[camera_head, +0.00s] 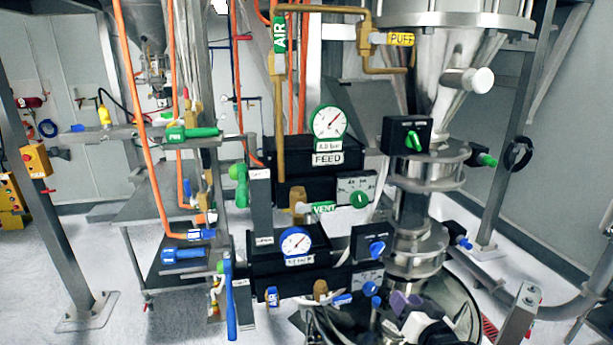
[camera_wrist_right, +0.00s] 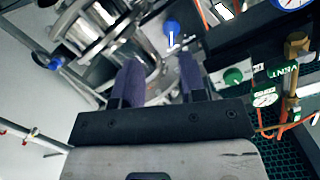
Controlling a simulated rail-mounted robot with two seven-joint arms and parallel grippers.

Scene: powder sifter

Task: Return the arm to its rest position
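My right gripper (camera_head: 402,303) is low in the head view, in front of the foot of the steel sifter column (camera_head: 412,215). Its purple fingers stand apart in the right wrist view (camera_wrist_right: 160,78), with nothing held between them. Behind the gap is the steel pipework (camera_wrist_right: 108,30). A blue knob (camera_wrist_right: 171,27) lies beyond the fingertips, apart from them. Part of my pale right wrist shows at the bottom of the head view. My left gripper is in neither view.
Valve boxes with a green knob (camera_head: 412,140) and blue knobs (camera_head: 377,248) crowd the column. The FEED gauge (camera_head: 329,122) and blue-rimmed gauge (camera_head: 295,242) are to the left. A blue-handled lever (camera_head: 230,300) hangs lower left. Open floor (camera_head: 90,240) lies at left.

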